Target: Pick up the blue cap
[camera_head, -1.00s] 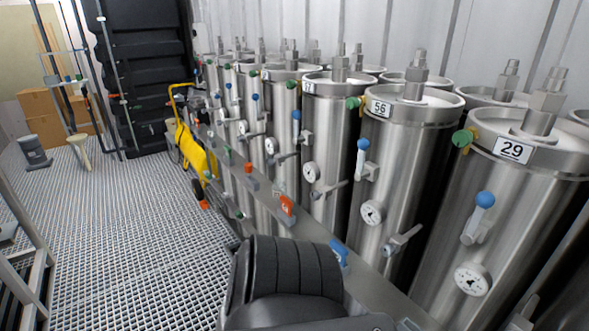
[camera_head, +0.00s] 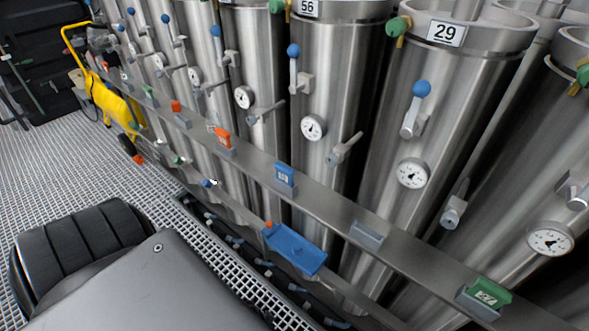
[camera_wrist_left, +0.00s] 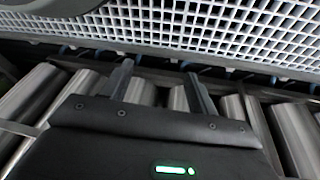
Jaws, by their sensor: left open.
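A small blue block with a dark marked label (camera_head: 285,175), which looks like the blue cap, sits in a grey holder on the metal rail (camera_head: 325,205), in the middle of the head view. It stands in front of the vessel marked 56. My left gripper (camera_wrist_left: 160,70) shows in the left wrist view, open and with nothing between its fingers. Its fingers point toward metal cylinders and a white grating. The blue cap cannot be made out in that view, and neither gripper's fingers show in the head view. My right gripper is not in view.
Orange caps (camera_head: 223,138) and a green cap (camera_head: 490,293) sit on the same rail, with an empty grey holder (camera_head: 367,235) between the blue and green ones. A blue tray (camera_head: 295,248) lies below the rail. Steel vessels with blue-knobbed valves (camera_head: 421,89) and gauges stand close behind.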

